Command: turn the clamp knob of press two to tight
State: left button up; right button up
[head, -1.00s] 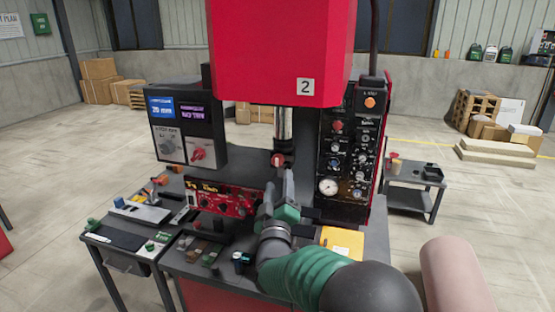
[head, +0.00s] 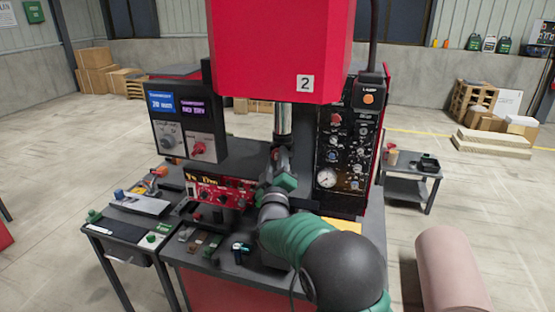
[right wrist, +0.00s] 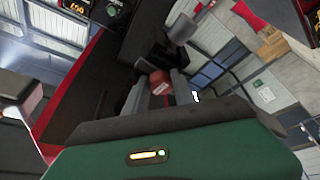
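Press two (head: 280,50) has a red head marked "2" and a ram below it. The red clamp knob (right wrist: 160,80) shows in the right wrist view on a dark block at the ram's lower end. My right gripper (head: 281,160) has come up to it. In the right wrist view its two grey fingers (right wrist: 158,92) stand apart, one on each side of the knob, and seem open; firm contact is not visible. In the head view the gripper largely hides the knob. My left gripper is in neither current view.
A display box (head: 185,120) with a grey and a red knob stands left of the ram. A black control panel (head: 345,150) with a gauge is close on the right. A red control box (head: 222,192) sits below left. Small parts lie on the front bench.

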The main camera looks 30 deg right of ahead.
jog(key=shift+a, duration=0.15)
grip_shut()
jog(key=shift+f, duration=0.1)
